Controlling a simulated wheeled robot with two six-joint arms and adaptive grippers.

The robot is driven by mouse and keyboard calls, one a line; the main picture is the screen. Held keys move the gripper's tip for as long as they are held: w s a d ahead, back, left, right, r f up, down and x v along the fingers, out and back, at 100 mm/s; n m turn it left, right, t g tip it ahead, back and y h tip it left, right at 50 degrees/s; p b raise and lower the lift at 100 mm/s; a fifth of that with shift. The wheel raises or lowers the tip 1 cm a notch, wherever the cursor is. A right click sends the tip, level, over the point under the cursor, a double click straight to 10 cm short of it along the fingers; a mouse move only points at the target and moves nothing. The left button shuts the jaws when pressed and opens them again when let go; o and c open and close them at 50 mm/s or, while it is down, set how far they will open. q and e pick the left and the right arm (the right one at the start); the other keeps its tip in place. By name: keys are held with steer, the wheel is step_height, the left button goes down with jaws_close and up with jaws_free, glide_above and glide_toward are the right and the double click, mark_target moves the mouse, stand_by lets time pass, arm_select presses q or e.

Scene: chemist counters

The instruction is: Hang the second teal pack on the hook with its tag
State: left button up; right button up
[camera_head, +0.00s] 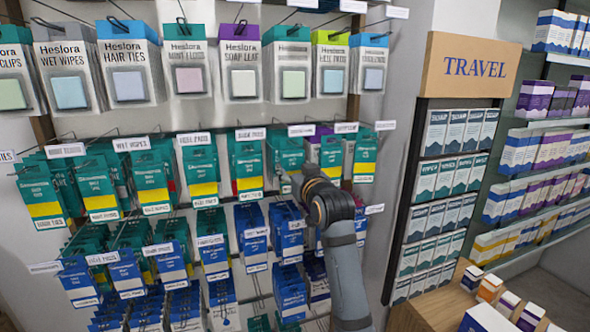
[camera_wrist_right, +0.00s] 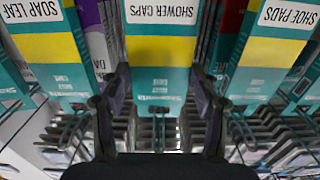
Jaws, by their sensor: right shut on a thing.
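A teal pack with a yellow band and a white "SHOWER CAPS" label (camera_wrist_right: 161,78) is between the fingers of my right gripper (camera_wrist_right: 160,92) in the right wrist view, which shows it upside down. In the head view the right gripper (camera_head: 285,183) is at the middle row of the rack, by the lower part of a teal pack (camera_head: 290,152). A white tag (camera_head: 301,130) shows just above that pack. Whether the pack hangs on the hook cannot be told; its top is hidden in the wrist view. My left gripper is not in view.
Teal packs hang close on both sides, one at the left (camera_head: 247,160) and one at the right (camera_head: 364,156). Blue packs (camera_head: 252,235) hang below, and larger pouches (camera_head: 238,70) above. A "TRAVEL" shelf (camera_head: 468,67) stands to the right.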

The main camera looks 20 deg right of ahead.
steer(key=o, duration=1.2)
steer(key=s, duration=1.2)
steer(key=shift+d, duration=0.2)
